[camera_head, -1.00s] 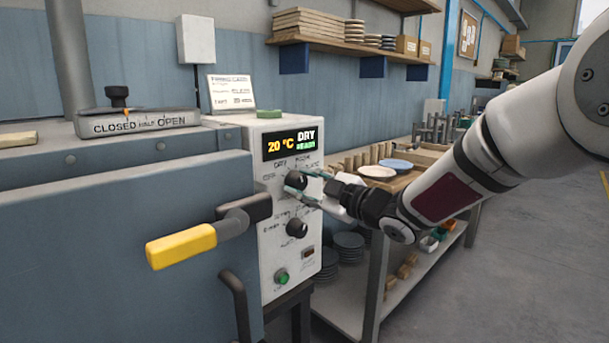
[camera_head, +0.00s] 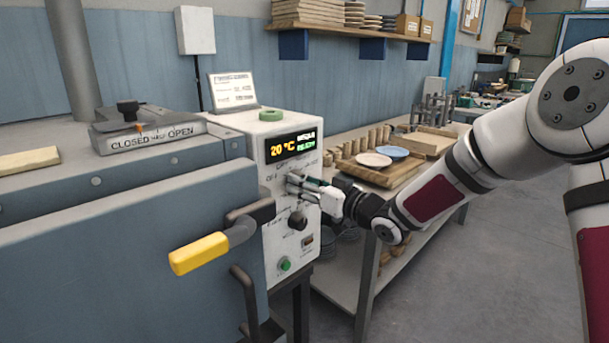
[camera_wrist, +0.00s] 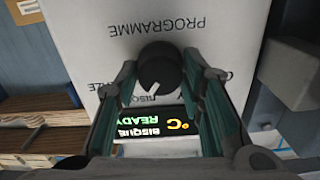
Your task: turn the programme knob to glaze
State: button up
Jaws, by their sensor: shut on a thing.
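The programme knob (camera_wrist: 160,68) is a black round knob on the white control panel (camera_wrist: 90,25). In the wrist view my gripper (camera_wrist: 162,78) is closed around it, one finger on each side. A white mark on the knob points toward the BISQUE label, in the picture's lower direction. A partly hidden label, seemingly GLAZE, lies to the left of it there. The display (camera_head: 291,147) reads 20 °C, BISQUE, READY; it also shows upside down in the wrist view (camera_wrist: 150,128). In the head view my gripper (camera_head: 297,184) covers the upper knob.
A second black knob (camera_head: 297,220) and a green button (camera_head: 285,264) sit lower on the panel. A yellow-gripped handle (camera_head: 200,254) juts out at the left. A bench with plates (camera_head: 373,160) stands behind my arm.

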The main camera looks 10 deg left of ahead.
jog(key=m+p, duration=0.2)
jog(key=m, duration=0.2)
jog(key=shift+f+m+p, duration=0.1)
jog(key=shift+m+p, duration=0.2)
jog(key=shift+p, duration=0.1)
dwell(0.4)
jog(key=o, duration=1.2)
jog(key=shift+c, duration=0.2)
jog(key=v, duration=1.2)
